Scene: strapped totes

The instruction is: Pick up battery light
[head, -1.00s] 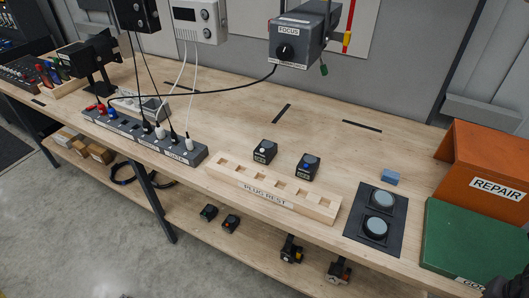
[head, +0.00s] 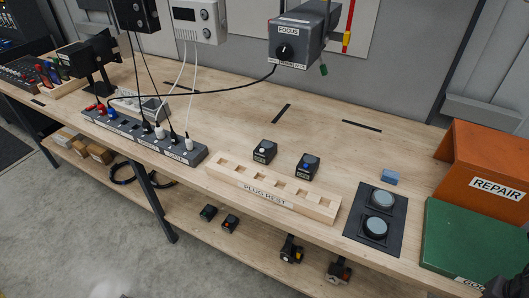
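No thing in the head view is clearly labelled as a battery light. Two small black units stand on the bench behind the plug rest. One has a white round top, the white-topped unit (head: 264,151), and the other has a blue one, the blue-topped unit (head: 307,166). On the lower shelf lie more small dark units, among them a green-marked unit (head: 208,212), an orange-marked unit (head: 230,223), a yellow-marked unit (head: 291,249) and a red-marked unit (head: 339,271). My gripper's fingers do not show.
The wooden plug rest (head: 268,191) has empty slots. A dark pad (head: 354,233) with two round grey discs, a blue block (head: 390,178), a green board (head: 470,240) and the orange repair box (head: 480,165) stand right. A power strip (head: 130,128) with cables is left. The bench's back middle is clear.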

